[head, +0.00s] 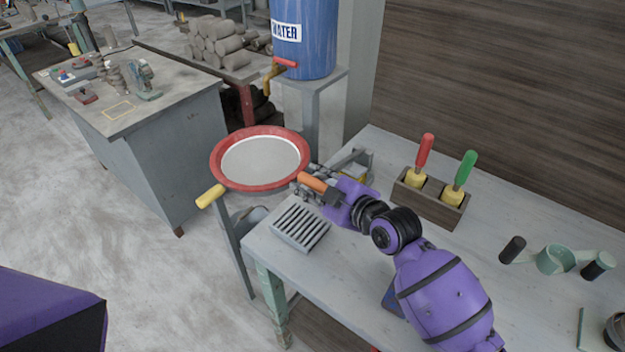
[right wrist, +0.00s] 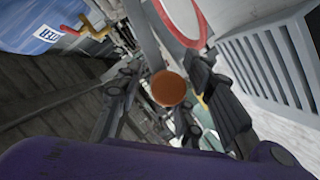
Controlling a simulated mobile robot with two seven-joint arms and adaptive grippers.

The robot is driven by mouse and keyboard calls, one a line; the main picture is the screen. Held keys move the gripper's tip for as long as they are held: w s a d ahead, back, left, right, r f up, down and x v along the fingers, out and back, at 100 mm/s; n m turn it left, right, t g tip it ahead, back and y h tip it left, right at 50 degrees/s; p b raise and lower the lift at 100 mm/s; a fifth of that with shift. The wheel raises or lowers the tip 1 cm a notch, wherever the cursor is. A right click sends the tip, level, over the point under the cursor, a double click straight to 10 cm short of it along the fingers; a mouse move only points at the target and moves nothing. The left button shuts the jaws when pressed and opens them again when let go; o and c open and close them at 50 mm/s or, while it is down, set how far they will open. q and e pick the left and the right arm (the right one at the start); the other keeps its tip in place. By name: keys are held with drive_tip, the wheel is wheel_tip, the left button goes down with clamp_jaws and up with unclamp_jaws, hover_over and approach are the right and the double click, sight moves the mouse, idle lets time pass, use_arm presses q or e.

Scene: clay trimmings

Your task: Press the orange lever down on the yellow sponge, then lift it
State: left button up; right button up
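The orange lever (head: 313,184) is at the back left of the workbench, beside my right gripper (head: 322,192). In the right wrist view, the lever's round orange end (right wrist: 169,88) sits between the two spread fingers of my right gripper (right wrist: 162,85), with a gap visible beside it. The fingers do not look closed on it. A small yellow patch, apparently the yellow sponge (head: 354,176), shows in a grey frame just behind the gripper. Most of it is hidden, and I cannot tell whether the lever touches it. My left gripper is out of view.
A red-rimmed round sieve (head: 218,171) with a yellow handle (head: 210,196) stands left of the bench. A slotted grey block (head: 300,228) lies near the left edge. A wooden holder (head: 428,207) with red-handled and green-handled tools stands at the right. A blue water barrel (head: 310,50) is behind.

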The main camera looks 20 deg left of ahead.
drive_tip(key=shift+w+a+f, duration=0.1)
drive_tip(key=shift+w+a, duration=0.05)
drive_tip(key=c, duration=0.8)
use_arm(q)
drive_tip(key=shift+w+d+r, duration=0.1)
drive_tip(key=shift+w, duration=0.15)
use_arm(e)
clamp_jaws()
